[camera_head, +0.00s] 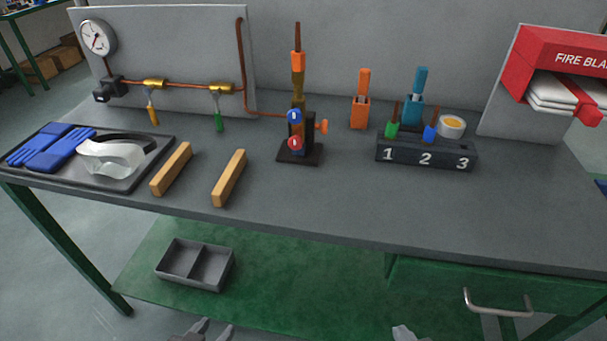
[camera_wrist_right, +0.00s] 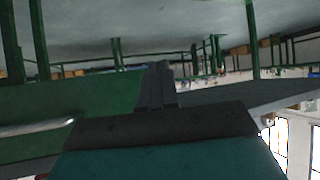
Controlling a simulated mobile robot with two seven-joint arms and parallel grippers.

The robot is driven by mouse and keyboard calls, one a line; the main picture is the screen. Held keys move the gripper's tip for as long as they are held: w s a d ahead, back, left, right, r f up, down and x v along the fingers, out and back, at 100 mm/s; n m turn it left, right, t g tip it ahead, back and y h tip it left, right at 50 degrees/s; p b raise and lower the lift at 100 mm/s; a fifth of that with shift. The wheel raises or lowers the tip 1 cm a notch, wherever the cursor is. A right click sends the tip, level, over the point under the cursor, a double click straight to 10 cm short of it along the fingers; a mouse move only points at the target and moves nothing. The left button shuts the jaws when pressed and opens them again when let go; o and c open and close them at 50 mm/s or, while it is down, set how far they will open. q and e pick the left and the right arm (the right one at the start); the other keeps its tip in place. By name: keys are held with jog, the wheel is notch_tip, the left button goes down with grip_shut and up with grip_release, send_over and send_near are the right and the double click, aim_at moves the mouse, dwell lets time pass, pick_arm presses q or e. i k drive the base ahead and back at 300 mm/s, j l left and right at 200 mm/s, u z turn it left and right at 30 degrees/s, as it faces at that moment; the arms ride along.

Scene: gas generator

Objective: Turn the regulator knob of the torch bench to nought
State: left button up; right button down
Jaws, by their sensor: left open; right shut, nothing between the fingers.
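The torch bench (camera_head: 330,200) has a grey back panel (camera_head: 190,50) at the left. A round white gauge (camera_head: 97,38) sits at the panel's upper left, its needle too small to read. Below it is the dark regulator block, with a black knob (camera_head: 101,96) facing front. Any mark on the knob is too small to tell. My left gripper (camera_head: 212,332) is open at the bottom edge, low in front of the bench and far from the knob. My right gripper (camera_head: 404,333) barely shows at the bottom; in the right wrist view its fingers (camera_wrist_right: 158,72) are shut and empty.
A copper pipe (camera_head: 195,86) carries yellow- and green-handled valves right of the regulator. A torch (camera_head: 298,75) stands mid-bench. A tray (camera_head: 130,175) with blue gloves and two wooden bars (camera_head: 229,178) lie in front. A numbered block (camera_head: 425,153) stands right. The bench's front right is clear.

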aim_at(101, 95)
jog(key=j, duration=0.45)
jog(key=i+j+u, duration=0.15)
jog(key=j, duration=0.75)
jog(key=i+j+u, duration=0.15)
jog(key=j, duration=0.75)
jog(key=i+j+u, duration=0.1)
jog(key=j, duration=0.3)
jog(key=i+j+u, duration=0.1)
jog(key=j, duration=0.35)
jog(key=i, duration=0.05)
